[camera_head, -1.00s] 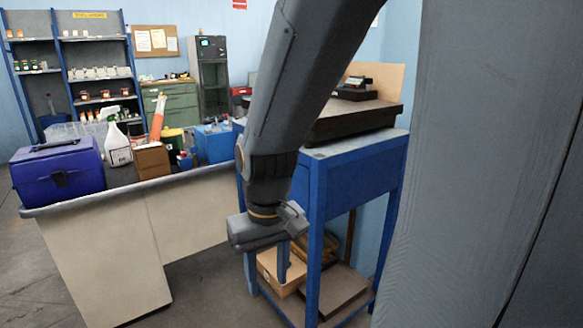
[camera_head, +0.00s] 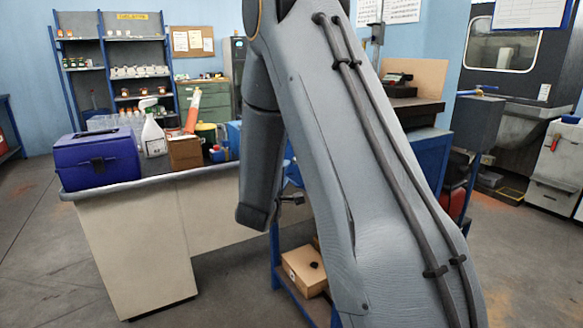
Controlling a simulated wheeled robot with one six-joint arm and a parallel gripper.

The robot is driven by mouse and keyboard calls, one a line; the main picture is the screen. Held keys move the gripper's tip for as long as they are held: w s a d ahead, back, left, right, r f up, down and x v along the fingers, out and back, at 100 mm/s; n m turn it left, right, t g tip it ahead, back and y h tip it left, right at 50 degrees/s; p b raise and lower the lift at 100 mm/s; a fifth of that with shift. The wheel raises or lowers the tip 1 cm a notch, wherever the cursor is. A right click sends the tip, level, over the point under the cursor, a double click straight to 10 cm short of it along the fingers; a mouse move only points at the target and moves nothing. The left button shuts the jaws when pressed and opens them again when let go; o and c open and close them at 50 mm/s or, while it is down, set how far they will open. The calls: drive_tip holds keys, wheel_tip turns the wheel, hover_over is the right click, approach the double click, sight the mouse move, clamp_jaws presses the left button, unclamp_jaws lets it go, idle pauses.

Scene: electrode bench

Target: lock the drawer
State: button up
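My grey arm fills the middle of the head view and covers much of the blue stand (camera_head: 428,158). A small dark part (camera_head: 291,199) shows just right of my hanging arm link, in front of the stand. It may be part of my gripper, but I cannot make out fingertips or what they touch. No drawer front on the stand can be made out behind the arm. A green cabinet with drawers (camera_head: 204,98) stands far back against the wall; its drawers look shut. I see no lock or key.
A bench (camera_head: 125,235) at left carries a blue case (camera_head: 97,160), a spray bottle (camera_head: 153,135) and a cardboard box (camera_head: 185,152). A carton (camera_head: 304,270) lies on the stand's lower shelf. A grey machine (camera_head: 508,95) is at right. Floor at front left is clear.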

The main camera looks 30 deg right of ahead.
sight(294, 162)
drive_tip(key=shift+h, duration=0.4)
drive_tip(key=x, duration=0.8)
drive_tip(key=shift+s+d+r, duration=0.2)
drive_tip(key=shift+d, duration=0.05)
drive_tip(key=shift+c, duration=0.5)
clamp_jaws()
